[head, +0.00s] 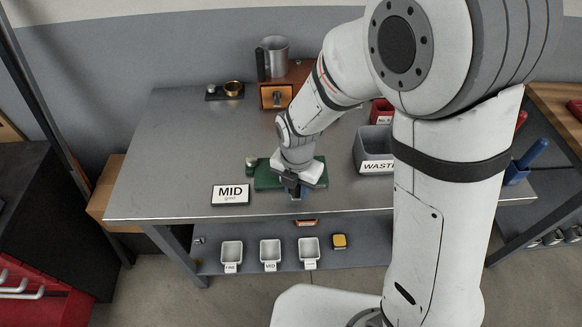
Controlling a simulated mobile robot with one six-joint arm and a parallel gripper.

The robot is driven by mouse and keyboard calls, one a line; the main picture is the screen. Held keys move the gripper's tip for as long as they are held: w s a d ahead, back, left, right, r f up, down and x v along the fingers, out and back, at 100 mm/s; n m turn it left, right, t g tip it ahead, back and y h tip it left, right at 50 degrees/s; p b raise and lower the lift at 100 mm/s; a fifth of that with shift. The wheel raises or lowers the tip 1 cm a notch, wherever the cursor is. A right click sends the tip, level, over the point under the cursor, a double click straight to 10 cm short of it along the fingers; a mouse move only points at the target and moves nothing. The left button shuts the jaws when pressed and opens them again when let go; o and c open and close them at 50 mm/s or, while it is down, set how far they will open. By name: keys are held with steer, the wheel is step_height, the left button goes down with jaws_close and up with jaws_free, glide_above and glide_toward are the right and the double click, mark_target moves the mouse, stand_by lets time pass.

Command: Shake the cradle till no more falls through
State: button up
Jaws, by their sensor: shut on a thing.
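The green piece that I take for the cradle (264,178) lies near the front middle of the grey table, partly covered by my wrist. My gripper (294,190) is at its front edge, pointing down. It is shut on a small blue part (297,195), perhaps the cradle's handle; the fingers hide most of it. I cannot see any material falling or what lies beneath.
A grey "WASTE" bin (371,148) is to the right, partly behind my arm. A wooden grinder-like box (276,95) and metal jug (274,58) are at the back. Small white trays (270,251) sit on the lower shelf.

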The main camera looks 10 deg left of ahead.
steer(key=a, duration=0.3)
steer(key=shift+s+a, duration=0.2)
steer(key=shift+s, duration=0.15)
steer(key=d, duration=0.2)
steer(key=w+d, duration=0.1)
steer(key=d, duration=0.2)
steer(key=shift+w, duration=0.1)
steer(key=a, duration=0.2)
steer(key=s+a, duration=0.1)
steer(key=a, duration=0.2)
steer(key=shift+s, duration=0.1)
steer(key=d, duration=0.2)
steer(key=w+d, duration=0.1)
steer(key=d, duration=0.2)
steer(key=shift+w+b, duration=0.1)
steer(key=shift+b, duration=0.3)
steer(key=shift+s+a, duration=0.2)
steer(key=shift+a, duration=0.65)
steer(key=shift+s+a, duration=0.2)
steer(key=shift+a, duration=0.7)
steer(key=shift+s+a, duration=0.2)
steer(key=shift+a, duration=0.65)
steer(key=shift+d, duration=0.1)
steer(key=shift+w+d, duration=0.2)
steer(key=shift+d, duration=0.45)
steer(key=shift+w+d, duration=0.15)
steer(key=shift+d, duration=0.45)
steer(key=o, duration=1)
steer(key=shift+c, duration=0.2)
